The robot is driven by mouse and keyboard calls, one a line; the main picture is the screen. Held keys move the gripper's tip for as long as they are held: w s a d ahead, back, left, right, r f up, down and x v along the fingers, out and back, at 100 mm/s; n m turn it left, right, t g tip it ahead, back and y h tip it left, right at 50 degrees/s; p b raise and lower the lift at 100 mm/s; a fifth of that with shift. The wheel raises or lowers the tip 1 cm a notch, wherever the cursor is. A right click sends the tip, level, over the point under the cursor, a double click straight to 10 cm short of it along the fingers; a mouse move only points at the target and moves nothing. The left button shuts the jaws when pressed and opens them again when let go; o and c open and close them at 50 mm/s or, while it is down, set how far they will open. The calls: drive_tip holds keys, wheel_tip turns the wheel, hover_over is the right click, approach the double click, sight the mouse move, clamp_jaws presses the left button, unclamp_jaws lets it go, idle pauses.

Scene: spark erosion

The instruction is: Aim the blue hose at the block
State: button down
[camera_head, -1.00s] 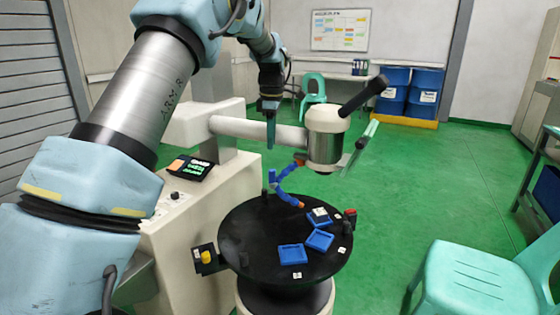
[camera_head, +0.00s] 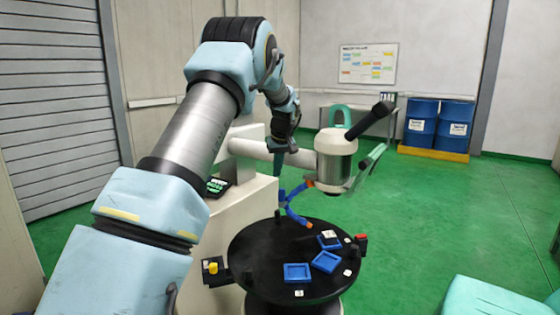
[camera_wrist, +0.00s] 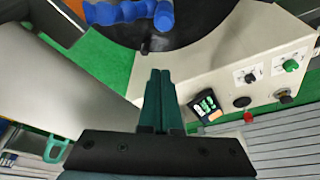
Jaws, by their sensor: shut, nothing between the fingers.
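The blue hose (camera_head: 294,213) is a segmented, bent arm with orange tips, standing at the back of the round black table (camera_head: 250,262). Its lower orange tip points down to the right, toward the blue trays. A small pale-topped block (camera_head: 329,234) appears to sit in the rear blue tray; its details are too small to tell. My gripper (camera_head: 278,170) points down just above the hose's upper left end, seemingly apart from it. In the wrist view my gripper (camera_wrist: 160,76) has its green fingers together and empty, with the hose (camera_wrist: 118,12) beyond them at the top edge.
Two more blue trays (camera_head: 297,281) lie on the table. A white-and-steel machine head (camera_head: 334,160) with a black handle hangs right of my gripper. A control pedestal (camera_wrist: 245,72) with knobs and a small screen stands close by. A green chair (camera_head: 500,298) is front right.

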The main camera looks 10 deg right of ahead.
drive_tip(key=shift+s+d+f+p, duration=0.1)
drive_tip(key=shift+s+f+p, duration=0.3)
drive_tip(key=shift+f, duration=0.3)
drive_tip(key=shift+s+f+p, duration=0.4)
drive_tip(key=shift+s+f, duration=0.05)
drive_tip(key=shift+f, duration=0.2)
drive_tip(key=shift+s+d+f+p, duration=0.1)
drive_tip(key=shift+s+f+p, duration=0.3)
drive_tip(key=shift+f, duration=0.3)
drive_tip(key=shift+s, duration=0.15)
